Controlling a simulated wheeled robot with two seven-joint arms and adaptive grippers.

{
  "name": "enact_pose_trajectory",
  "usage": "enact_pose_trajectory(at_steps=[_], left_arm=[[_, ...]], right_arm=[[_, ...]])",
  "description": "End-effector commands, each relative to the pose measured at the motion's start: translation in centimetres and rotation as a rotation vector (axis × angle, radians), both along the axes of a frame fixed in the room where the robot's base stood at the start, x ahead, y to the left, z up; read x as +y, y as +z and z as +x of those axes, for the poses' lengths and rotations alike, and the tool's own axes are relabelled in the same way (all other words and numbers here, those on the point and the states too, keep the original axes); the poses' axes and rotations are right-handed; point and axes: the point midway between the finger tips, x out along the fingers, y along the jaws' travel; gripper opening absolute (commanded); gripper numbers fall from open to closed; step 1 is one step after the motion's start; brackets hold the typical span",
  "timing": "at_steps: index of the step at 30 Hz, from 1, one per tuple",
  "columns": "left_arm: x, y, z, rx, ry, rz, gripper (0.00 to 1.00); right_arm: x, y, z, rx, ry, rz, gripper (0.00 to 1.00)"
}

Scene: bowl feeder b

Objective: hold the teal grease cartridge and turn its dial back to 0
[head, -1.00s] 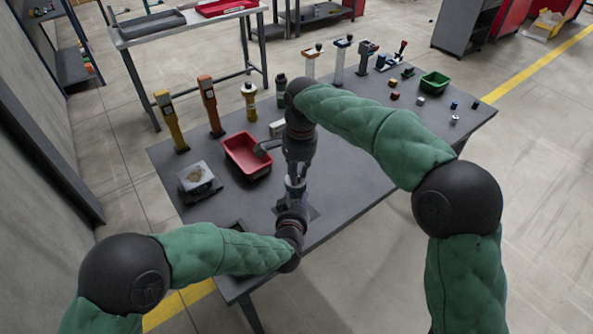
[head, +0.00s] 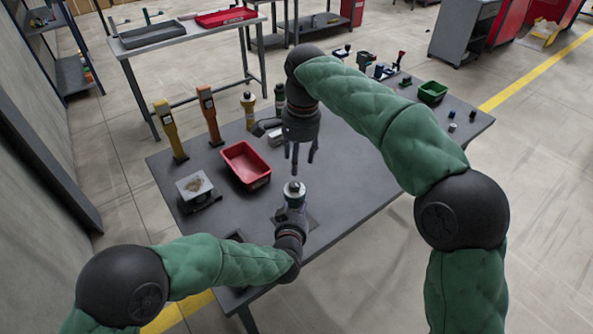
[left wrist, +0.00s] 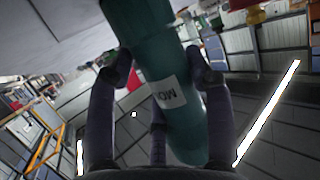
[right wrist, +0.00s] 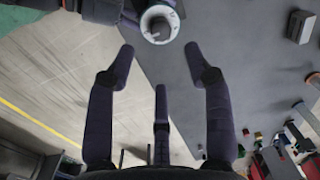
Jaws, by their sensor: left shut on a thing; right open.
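The teal grease cartridge (left wrist: 165,70) is in my left gripper, which is shut around its body; a white label shows on it in the left wrist view. In the head view the cartridge (head: 294,200) stands roughly upright above the table, its pale dial end (head: 294,187) facing up. My left gripper (head: 291,217) is below that end. My right gripper (head: 302,160) is open and empty, pointing down above the dial. In the right wrist view the white dial (right wrist: 160,24) with a dark knob is just beyond the open fingertips (right wrist: 158,60). The dial's reading is too small to tell.
The grey table (head: 350,185) holds a red bin (head: 246,165), a scale-like box (head: 194,186), yellow (head: 170,130) and orange (head: 210,115) handheld tools, and a green bin (head: 432,92) at the far right. The table is clear right of the cartridge.

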Motion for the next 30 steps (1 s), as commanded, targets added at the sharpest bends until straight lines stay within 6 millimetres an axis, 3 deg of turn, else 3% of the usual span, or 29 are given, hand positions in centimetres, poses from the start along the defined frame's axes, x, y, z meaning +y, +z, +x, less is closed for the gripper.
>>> enact_pose_trajectory(at_steps=[7,20,21,23,24,30], left_arm=[[0.0,-0.3,-0.1,0.005,-0.001,0.001,0.00],[0.0,-0.3,-0.1,0.006,-0.001,0.002,0.00],[0.0,-0.3,-0.1,0.006,-0.001,0.002,0.55],[0.0,-0.3,-0.1,0.006,-0.001,0.002,0.71],[0.0,-0.3,-0.1,0.006,-0.001,0.002,0.79],[0.0,-0.1,-0.1,0.003,-0.001,0.001,0.79]], right_arm=[[-0.2,2.8,0.0,-0.001,0.000,0.001,0.52],[-0.2,3.2,0.0,0.000,0.000,0.000,0.52],[-0.2,3.2,0.0,0.000,0.000,0.000,0.52],[-0.2,3.2,0.0,0.000,0.000,0.000,0.52],[-0.2,3.2,0.0,0.000,0.000,0.000,0.52],[-0.2,3.2,0.0,0.000,0.000,0.000,0.52]])
